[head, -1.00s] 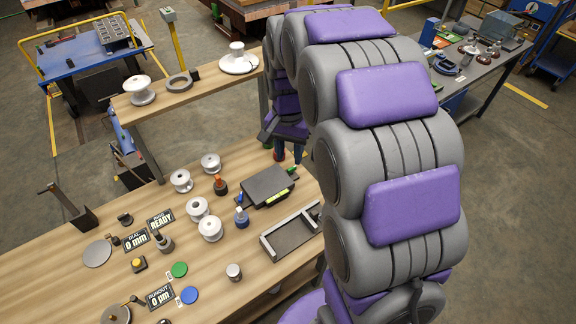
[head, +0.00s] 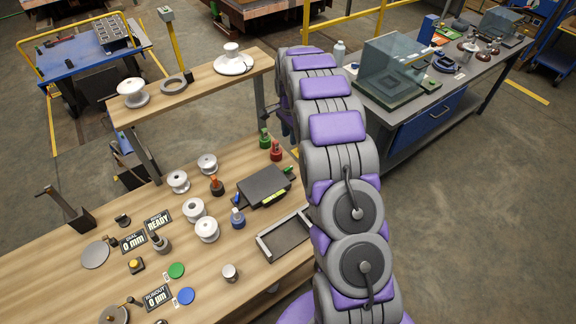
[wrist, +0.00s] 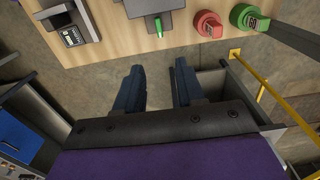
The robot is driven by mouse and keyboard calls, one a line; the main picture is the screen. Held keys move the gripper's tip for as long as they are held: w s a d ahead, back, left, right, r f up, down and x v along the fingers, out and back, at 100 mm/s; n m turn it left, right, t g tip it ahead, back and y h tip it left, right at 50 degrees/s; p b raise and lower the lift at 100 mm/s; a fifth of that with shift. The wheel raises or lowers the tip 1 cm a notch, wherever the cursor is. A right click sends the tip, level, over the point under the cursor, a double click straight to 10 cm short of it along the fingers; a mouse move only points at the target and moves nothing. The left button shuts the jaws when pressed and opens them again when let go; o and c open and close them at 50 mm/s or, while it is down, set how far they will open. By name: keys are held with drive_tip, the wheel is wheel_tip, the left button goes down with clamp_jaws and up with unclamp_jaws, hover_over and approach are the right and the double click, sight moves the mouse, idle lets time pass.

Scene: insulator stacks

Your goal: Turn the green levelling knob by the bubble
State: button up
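A dark flat block (head: 264,186) lies on the workbench, with a yellow-green strip (head: 274,196), seemingly the bubble vial, on its near side. A small green knob (head: 289,170) sticks out at its right end, and a blue one (head: 236,200) at its left. In the wrist view the green knob (wrist: 158,25) projects from the block's edge at the top. My gripper (wrist: 160,98) is open and empty, with both dark blue fingers apart from the knob, over the floor beside the bench. In the head view my arm largely hides the gripper.
Green (head: 265,138) and red (head: 276,151) capped pieces stand beyond the block; the wrist view shows them at top right. A grey tray (head: 262,248) lies nearer. Several white spools stand left of the block. A yellow rail (wrist: 265,85) runs at right in the wrist view.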

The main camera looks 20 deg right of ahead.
approach(290, 167)
drive_tip(key=f, duration=0.2)
drive_tip(key=a+f+b, duration=0.1)
drive_tip(key=f, duration=0.1)
drive_tip(key=shift+s+a+f, duration=0.1)
drive_tip(key=shift+a, duration=0.05)
drive_tip(key=f, duration=0.1)
drive_tip(key=d+f, duration=0.1)
drive_tip(key=f+b, duration=0.1)
drive_tip(key=f, duration=0.1)
drive_tip(key=shift+d+f, duration=0.1)
drive_tip(key=shift+d, duration=0.3)
drive_tip(key=shift+a+f, duration=0.1)
drive_tip(key=shift+f, duration=0.05)
drive_tip(key=shift+a, duration=0.6)
drive_tip(key=shift+c, duration=1.2)
drive_tip(key=shift+d, duration=0.5)
clamp_jaws()
drive_tip(key=shift+a, duration=0.1)
